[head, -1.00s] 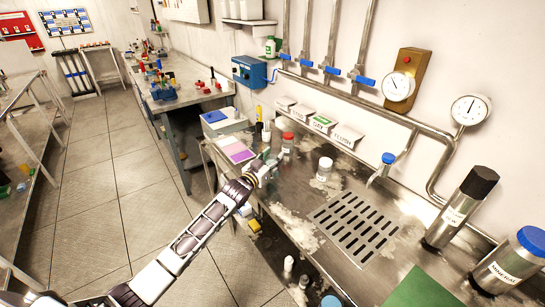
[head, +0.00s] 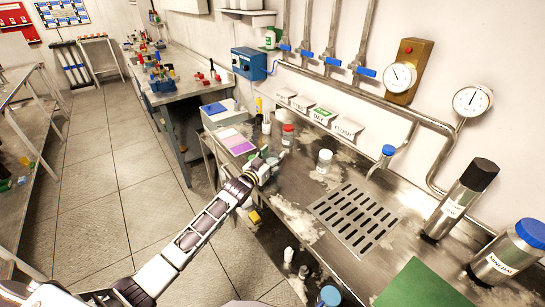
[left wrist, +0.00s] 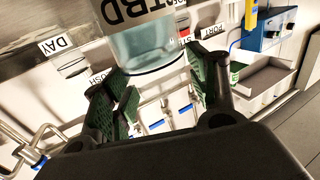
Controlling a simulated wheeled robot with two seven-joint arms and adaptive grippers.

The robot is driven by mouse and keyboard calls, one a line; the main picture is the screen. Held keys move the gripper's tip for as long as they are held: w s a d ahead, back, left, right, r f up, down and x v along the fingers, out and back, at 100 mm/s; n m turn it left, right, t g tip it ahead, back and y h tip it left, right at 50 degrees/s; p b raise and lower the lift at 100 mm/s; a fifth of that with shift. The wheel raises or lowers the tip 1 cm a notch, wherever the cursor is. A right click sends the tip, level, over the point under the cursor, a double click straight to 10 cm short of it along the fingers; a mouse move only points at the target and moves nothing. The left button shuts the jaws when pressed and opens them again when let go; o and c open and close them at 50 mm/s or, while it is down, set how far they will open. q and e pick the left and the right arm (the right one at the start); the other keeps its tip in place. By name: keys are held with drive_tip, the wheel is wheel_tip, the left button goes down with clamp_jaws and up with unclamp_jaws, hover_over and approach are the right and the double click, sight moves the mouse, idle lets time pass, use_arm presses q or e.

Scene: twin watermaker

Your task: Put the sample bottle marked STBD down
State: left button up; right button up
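The sample bottle (left wrist: 148,45) is close up at the top of the left wrist view. It is clear with pale blue-green liquid, and its large black letters end in TBD; the rest of the label is cut off. My left gripper (left wrist: 160,75) has its two green-padded fingertips at either side of this bottle, which fills the gap between them. In the head view my left gripper (head: 267,163) is low over the near left part of the steel bench (head: 292,182); the bottle is hard to make out there. My right gripper is not in view.
A red-capped bottle (head: 287,136) stands just beyond the gripper, and a white-capped bottle (head: 324,163) stands to its right. A drain grille (head: 354,216) lies further right. Label holders (head: 320,113) line the wall.

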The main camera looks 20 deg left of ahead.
use_arm(q)
drive_tip(key=shift+r, duration=0.15)
idle(0.3)
drive_tip(key=shift+v, duration=5.95)
